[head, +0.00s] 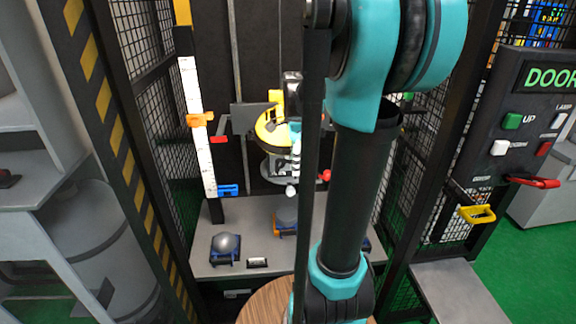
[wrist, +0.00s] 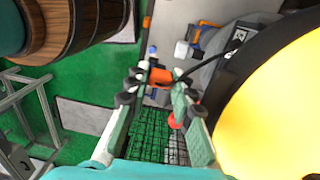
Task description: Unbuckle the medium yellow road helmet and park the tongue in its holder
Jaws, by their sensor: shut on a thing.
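The yellow helmet (head: 266,132) sits in the drop tower in the head view, partly behind my gripper and arm. Its yellow shell (wrist: 275,105) fills the right side of the wrist view. My gripper (wrist: 158,82) is shut on an orange buckle piece (wrist: 160,76), held between the fingertips beside the shell. A dark strap (wrist: 205,68) runs from this piece up and right toward the helmet. In the head view my gripper (head: 295,142) is small, at the helmet's right side. I cannot make out the tongue's holder or whether the buckle halves are joined.
A white scale (head: 195,130) with an orange slider (head: 200,119) stands left of the helmet. A grey dome in a blue mount (head: 226,246) rests on the tower base below. Mesh side walls flank the tower. A control panel (head: 535,125) and yellow handle (head: 477,214) are at right.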

